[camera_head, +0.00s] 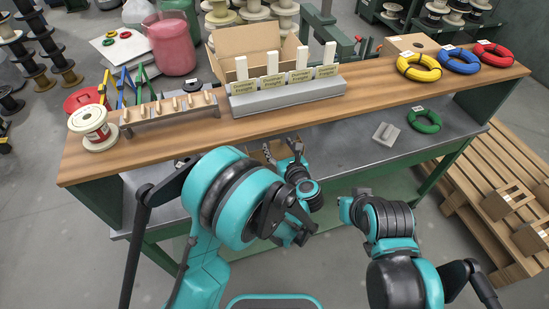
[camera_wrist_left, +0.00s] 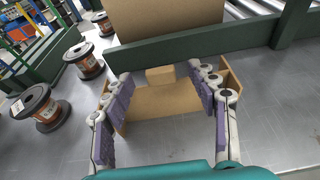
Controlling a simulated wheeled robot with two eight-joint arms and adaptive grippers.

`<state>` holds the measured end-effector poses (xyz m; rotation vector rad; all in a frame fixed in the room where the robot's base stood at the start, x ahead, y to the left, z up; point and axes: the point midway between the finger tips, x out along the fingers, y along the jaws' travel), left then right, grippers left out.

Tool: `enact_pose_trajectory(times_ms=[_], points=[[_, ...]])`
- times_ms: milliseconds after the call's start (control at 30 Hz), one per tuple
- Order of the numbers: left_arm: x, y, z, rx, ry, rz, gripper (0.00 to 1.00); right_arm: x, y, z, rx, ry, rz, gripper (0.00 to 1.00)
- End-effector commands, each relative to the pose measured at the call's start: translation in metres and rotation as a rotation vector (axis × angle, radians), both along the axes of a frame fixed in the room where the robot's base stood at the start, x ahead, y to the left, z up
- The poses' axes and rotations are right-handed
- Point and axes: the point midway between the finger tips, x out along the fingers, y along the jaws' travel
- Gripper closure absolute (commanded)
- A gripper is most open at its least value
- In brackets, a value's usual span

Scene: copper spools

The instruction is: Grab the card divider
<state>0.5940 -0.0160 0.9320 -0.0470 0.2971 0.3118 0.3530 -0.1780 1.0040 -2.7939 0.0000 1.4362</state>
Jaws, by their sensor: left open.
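The card divider (camera_wrist_left: 165,106) is a brown cardboard piece on the grey lower shelf, with side panels rising at its left and right. In the head view only a bit of brown card (camera_head: 262,153) shows by my left gripper (camera_head: 283,152). In the left wrist view my left gripper (camera_wrist_left: 160,74) is open, its purple-padded fingers on either side of the card's middle. I cannot tell whether the pads touch it. My right arm is folded at the lower right, and its fingers do not show.
Wire spools (camera_wrist_left: 35,105) stand left on the shelf, beside a dark green beam (camera_wrist_left: 205,42). The wooden bench top (camera_head: 380,88) overhangs the shelf and carries a label rack (camera_head: 290,95) and coloured coils. A green coil (camera_head: 424,121) lies on the shelf at right.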

Motion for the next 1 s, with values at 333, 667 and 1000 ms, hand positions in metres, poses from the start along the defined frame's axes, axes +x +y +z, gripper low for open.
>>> enact_pose_trajectory(times_ms=[333, 667, 1000], points=[[0.027, 0.009, -0.015, -0.001, 0.0, 0.001, 0.41, 0.0, 0.0, -0.014, 0.0, 0.0, 0.0, 1.0], [0.067, 0.023, -0.029, -0.001, 0.0, 0.001, 0.41, 0.0, 0.0, -0.032, 0.0, 0.0, 0.0, 1.0], [0.071, 0.024, -0.028, 0.0, 0.0, 0.0, 0.62, 0.0, 0.0, -0.031, 0.0, 0.0, 0.0, 1.0]])
